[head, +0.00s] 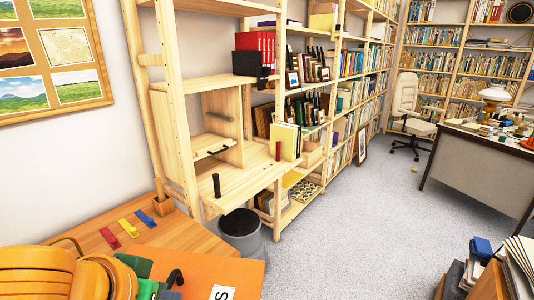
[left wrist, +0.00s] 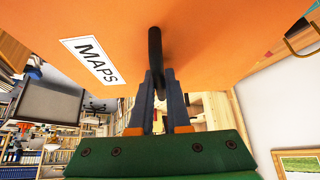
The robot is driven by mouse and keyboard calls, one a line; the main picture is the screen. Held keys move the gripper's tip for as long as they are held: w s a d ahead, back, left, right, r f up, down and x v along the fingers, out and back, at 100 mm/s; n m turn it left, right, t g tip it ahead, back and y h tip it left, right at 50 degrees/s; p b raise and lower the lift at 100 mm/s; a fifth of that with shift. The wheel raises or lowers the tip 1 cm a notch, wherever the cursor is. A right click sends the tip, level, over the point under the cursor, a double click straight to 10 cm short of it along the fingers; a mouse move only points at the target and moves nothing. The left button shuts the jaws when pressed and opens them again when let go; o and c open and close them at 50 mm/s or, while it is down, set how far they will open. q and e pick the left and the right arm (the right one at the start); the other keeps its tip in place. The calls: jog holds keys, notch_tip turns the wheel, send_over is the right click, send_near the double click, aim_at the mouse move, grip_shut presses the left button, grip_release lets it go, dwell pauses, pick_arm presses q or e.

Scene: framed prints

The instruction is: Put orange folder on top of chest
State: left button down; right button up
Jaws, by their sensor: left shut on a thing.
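The orange folder (head: 205,268) is at the bottom of the head view, with a white label partly cut off by the frame edge. In the left wrist view the folder (left wrist: 210,35) fills the top, and its label reads MAPS. My left gripper (head: 168,288) is at the folder's left side in the head view. In the left wrist view the gripper (left wrist: 158,85) is shut on the folder's black handle (left wrist: 155,50). I cannot tell for sure which piece of furniture is the chest. My right gripper is not in view.
A wooden top (head: 165,232) with red, yellow and blue small items lies behind the folder. A wooden shelf unit (head: 235,180) with a fold-out board stands beyond it. A grey bin (head: 240,228) is on the floor. Carpet (head: 350,220) is clear to the right; books stand at bottom right.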

pick_arm(q)
jog(key=shift+w+a+r+n+y, duration=0.15)
jog(key=shift+r+n, duration=0.2)
jog(key=shift+r, duration=0.3)
jog(key=shift+a+r+n+y, duration=0.15)
jog(key=shift+r+n, duration=0.2)
jog(key=shift+r, duration=0.25)
jog(key=shift+w+f, duration=0.1)
jog(key=shift+f, duration=0.05)
